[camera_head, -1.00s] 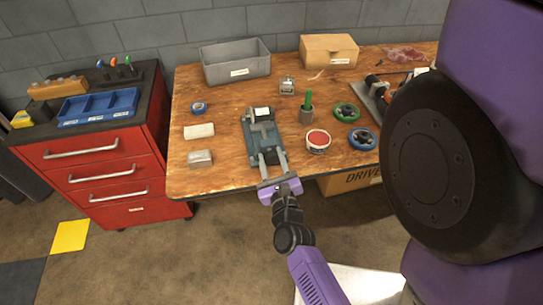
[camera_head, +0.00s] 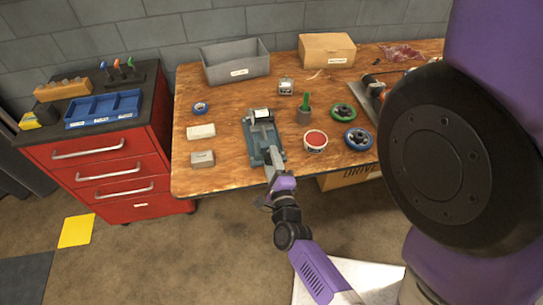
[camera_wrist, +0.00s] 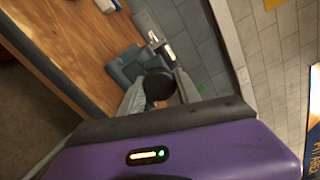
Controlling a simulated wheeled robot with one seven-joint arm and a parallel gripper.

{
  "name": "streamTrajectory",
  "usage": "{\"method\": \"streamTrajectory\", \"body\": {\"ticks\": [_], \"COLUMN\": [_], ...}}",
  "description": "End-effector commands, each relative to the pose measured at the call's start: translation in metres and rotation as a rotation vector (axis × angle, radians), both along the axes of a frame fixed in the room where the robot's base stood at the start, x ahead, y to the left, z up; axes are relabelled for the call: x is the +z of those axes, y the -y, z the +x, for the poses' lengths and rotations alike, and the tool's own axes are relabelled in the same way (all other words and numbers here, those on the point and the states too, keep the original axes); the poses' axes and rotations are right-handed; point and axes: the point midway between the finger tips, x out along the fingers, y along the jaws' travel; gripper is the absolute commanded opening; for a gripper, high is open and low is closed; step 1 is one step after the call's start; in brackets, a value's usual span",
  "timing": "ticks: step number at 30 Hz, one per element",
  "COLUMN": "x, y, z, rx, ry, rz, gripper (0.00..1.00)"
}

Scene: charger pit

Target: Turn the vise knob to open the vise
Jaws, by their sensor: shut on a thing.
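The teal vise (camera_head: 254,134) is on the wooden workbench near its front edge, with a white-topped block at its far end. Its body also shows in the wrist view (camera_wrist: 124,66). The dark round vise knob (camera_wrist: 160,84) is between my gripper's two fingers in the wrist view. My gripper (camera_head: 271,170) reaches in from the bench's front edge and is shut on the knob. It also shows in the wrist view (camera_wrist: 161,90). In the head view the gripper hides the knob. I cannot tell how far apart the vise jaws are.
Left of the vise lie a white block (camera_head: 201,131), a grey block (camera_head: 202,158) and blue tape (camera_head: 200,108). To its right are a red-topped tin (camera_head: 315,141), a green wheel (camera_head: 343,112) and a blue wheel (camera_head: 358,139). A grey bin (camera_head: 236,62) stands behind.

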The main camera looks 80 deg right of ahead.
Motion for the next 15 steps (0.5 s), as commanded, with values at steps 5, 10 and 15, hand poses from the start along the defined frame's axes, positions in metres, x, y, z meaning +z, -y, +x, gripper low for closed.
{"method": "streamTrajectory", "body": {"ticks": [5,10,15], "x": [0.0022,0.0024,0.0024], "y": [-0.0005,-0.0007,-0.0008], "z": [0.0002,0.0005,0.0003], "rx": [0.001,0.003,0.002], "ry": [-0.154,-0.304,-0.453], "rz": [-0.062,-0.123,-0.185], "gripper": [0.0,0.0,0.0]}}
